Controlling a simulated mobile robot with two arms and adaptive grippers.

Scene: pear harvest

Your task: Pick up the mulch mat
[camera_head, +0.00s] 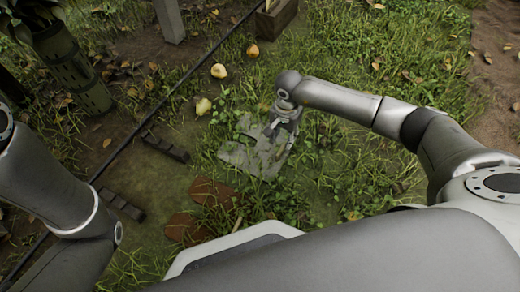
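A flat, pale grey, ragged-edged piece that looks like the mulch mat (240,156) lies on the grass near the middle of the head view. Grass and leaves overlap its edges. My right gripper (281,140) points down over the mat's right side, with its fingers apart. It hides part of the mat, and I cannot tell whether the fingertips touch it. My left arm shows at the left edge, but its gripper is out of view.
Yellow pears (219,71) lie in the grass behind the mat. Reddish-brown flat pieces (213,191) lie in front of it. A thin black pipe (150,116) runs diagonally on the left, near dark bars (166,147). A post (169,19) and a wooden box (275,20) stand at the back.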

